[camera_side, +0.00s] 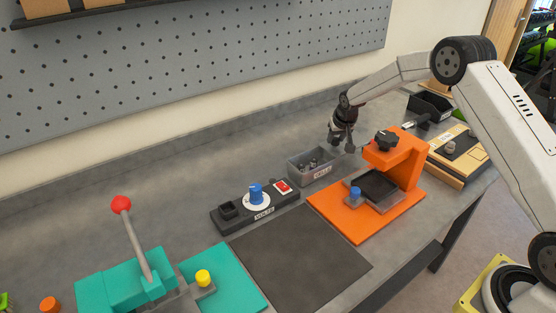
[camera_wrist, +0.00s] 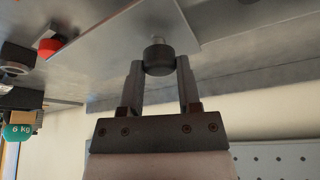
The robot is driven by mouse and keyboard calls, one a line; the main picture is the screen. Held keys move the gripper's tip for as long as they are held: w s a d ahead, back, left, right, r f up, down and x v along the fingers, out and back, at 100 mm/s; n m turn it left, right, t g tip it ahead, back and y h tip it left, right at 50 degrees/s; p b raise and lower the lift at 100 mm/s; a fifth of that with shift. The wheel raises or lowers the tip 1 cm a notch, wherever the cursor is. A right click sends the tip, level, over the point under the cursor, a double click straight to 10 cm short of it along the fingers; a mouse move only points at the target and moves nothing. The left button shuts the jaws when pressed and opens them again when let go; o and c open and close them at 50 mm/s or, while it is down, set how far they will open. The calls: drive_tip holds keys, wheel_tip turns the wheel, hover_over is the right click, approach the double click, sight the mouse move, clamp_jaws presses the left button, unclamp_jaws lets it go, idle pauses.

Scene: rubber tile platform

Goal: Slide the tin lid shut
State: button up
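My gripper (camera_side: 343,142) points down beside the grey box labelled CELLS (camera_side: 323,174), at its right end. The box is open-topped and has several small cylinders in it. In the wrist view my gripper (camera_wrist: 160,63) has its two fingers on either side of a dark round knob-like piece (camera_wrist: 159,61) with a shiny stem. The fingers look to be touching its sides. A thin grey plate (camera_wrist: 125,38) lies beyond the fingertips; I cannot tell whether the piece is fixed to it. Which container is the tin is not clear.
An orange stand (camera_side: 405,165) with a black star knob is close on the right, holding a dark tray and a blue knob (camera_side: 355,193). A dial panel (camera_side: 228,225) and a teal lever unit (camera_side: 125,285) are left. The dark mat (camera_side: 300,255) is empty.

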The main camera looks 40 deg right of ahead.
clamp_jaws()
idle(1.1)
